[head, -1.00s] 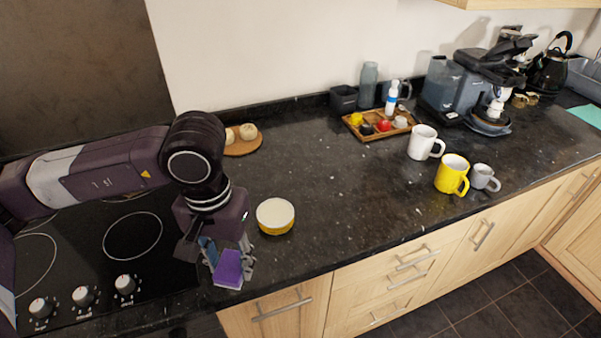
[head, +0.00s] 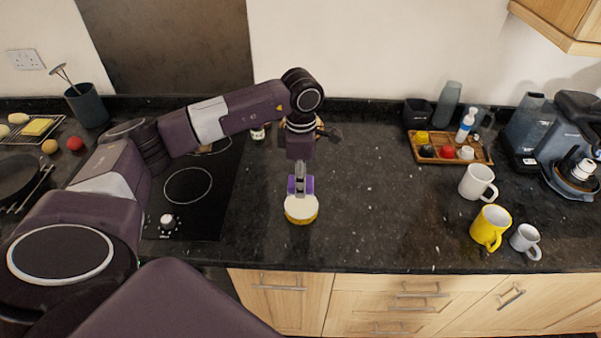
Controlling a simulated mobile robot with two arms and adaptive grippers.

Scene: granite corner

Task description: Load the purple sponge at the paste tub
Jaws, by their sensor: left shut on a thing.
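The purple sponge (head: 308,185) is in my left gripper (head: 300,184), which points down and is shut on it. The sponge sits at the far rim of the paste tub, as seen in the head view; whether it touches the paste I cannot tell. The paste tub (head: 301,211) is a round, low yellow tub with a pale cream top, standing on the dark granite counter near its front edge. The gripper hides part of the sponge. My right gripper does not show.
A black hob (head: 190,186) lies left of the tub. To the right stand a white mug (head: 477,182), a yellow mug (head: 490,228) and a grey mug (head: 525,241). A wooden tray (head: 479,155) with small items is at the back. The counter between tub and mugs is clear.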

